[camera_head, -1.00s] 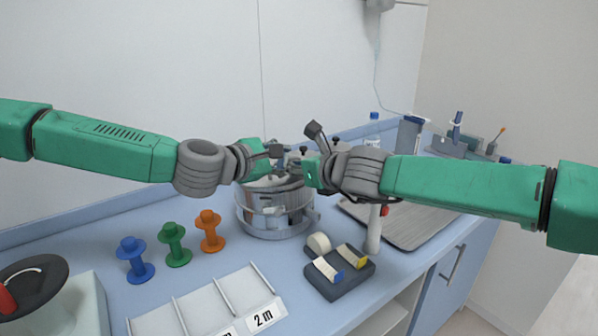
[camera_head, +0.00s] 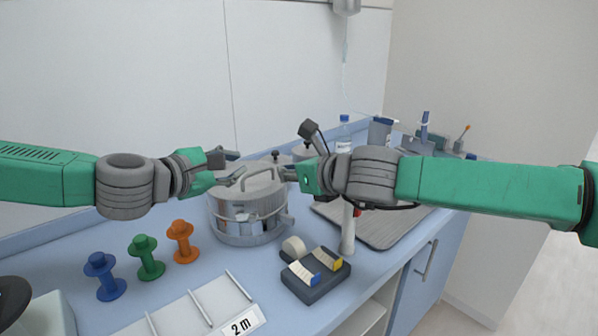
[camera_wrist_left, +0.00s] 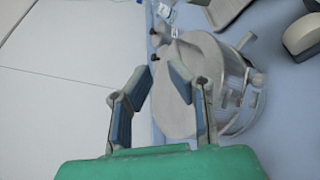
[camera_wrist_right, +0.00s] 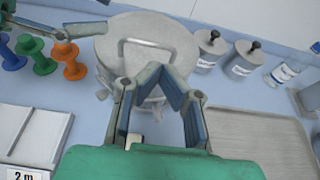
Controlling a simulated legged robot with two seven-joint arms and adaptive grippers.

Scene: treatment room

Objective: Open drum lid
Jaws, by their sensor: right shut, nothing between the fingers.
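The drum (camera_head: 248,222) is a round metal vessel on the blue counter. Its grey lid (camera_wrist_right: 175,38) lies on top, with a raised loop handle (camera_wrist_right: 148,42). A clasp (camera_wrist_left: 247,40) shows on the drum's side in the left wrist view. My left gripper (camera_head: 240,166) is open and empty above the left part of the lid; its fingers (camera_wrist_left: 163,70) are spread in the left wrist view. My right gripper (camera_head: 286,173) is shut and empty near the lid's right edge; its fingertips (camera_wrist_right: 163,70) meet in front of the drum in its wrist view. Contact with the lid cannot be told.
Blue (camera_head: 104,276), green (camera_head: 147,258) and orange (camera_head: 183,242) spools stand left of the drum. A dark tape holder (camera_head: 316,280) and a white cylinder (camera_head: 348,232) stand in front right. Two lidded canisters (camera_wrist_right: 243,60) stand behind; a metal tray (camera_wrist_right: 262,135) lies right.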

